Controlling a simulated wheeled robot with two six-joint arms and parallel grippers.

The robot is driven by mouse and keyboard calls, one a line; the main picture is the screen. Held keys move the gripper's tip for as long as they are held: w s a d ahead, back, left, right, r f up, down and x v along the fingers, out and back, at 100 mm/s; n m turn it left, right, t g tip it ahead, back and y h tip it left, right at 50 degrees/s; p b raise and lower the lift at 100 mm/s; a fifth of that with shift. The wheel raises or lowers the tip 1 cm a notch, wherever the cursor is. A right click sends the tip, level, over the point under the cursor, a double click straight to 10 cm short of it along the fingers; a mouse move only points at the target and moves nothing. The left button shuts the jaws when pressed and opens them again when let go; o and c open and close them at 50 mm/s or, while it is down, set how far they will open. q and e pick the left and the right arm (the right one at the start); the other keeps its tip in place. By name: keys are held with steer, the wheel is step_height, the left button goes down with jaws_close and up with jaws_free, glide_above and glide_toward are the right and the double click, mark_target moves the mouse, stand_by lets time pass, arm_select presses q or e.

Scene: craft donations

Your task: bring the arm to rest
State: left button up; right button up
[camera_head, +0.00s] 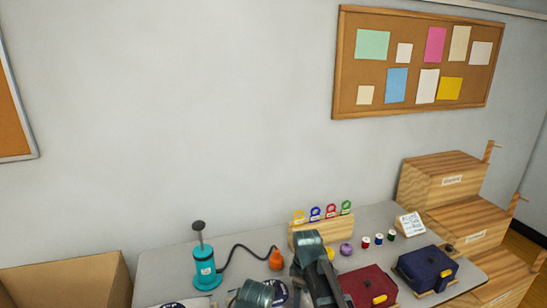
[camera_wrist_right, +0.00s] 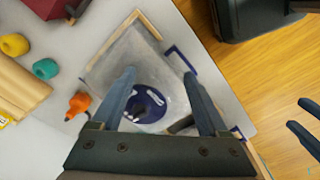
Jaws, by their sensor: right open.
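My right gripper (camera_wrist_right: 165,105) is open and empty in the right wrist view, its two fingers apart over the table. Between and beyond the fingers lies a grey square panel with a wooden edge (camera_wrist_right: 104,72), with a round dark blue and white piece (camera_wrist_right: 146,100) on it. In the head view my right arm (camera_head: 310,262) reaches over the table's front, and its gripper cannot be made out there. Two dark prongs at the right edge of the right wrist view look like my left gripper (camera_wrist_right: 304,123), spread apart and empty over the floor.
The grey table (camera_head: 385,216) holds a teal pump (camera_head: 206,268), an orange piece (camera_head: 276,260), a wooden rack (camera_head: 318,235) with coloured rings, several spools (camera_head: 378,239), a red case (camera_head: 368,286) and a navy case (camera_head: 427,268). A cardboard box (camera_head: 70,280) stands left, wooden bins (camera_head: 442,180) right.

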steer(key=s+d+m, duration=0.8)
steer(key=s+m, duration=0.4)
steer(key=s+a+n+h, duration=0.1)
steer(key=s+a+n, duration=0.2)
steer(key=s+a, duration=0.3)
steer(key=a, duration=0.4)
steer(key=shift+s+a+g, duration=0.2)
steer(key=shift+a+g, duration=0.1)
steer(key=shift+a, duration=0.05)
stand_by(0.6)
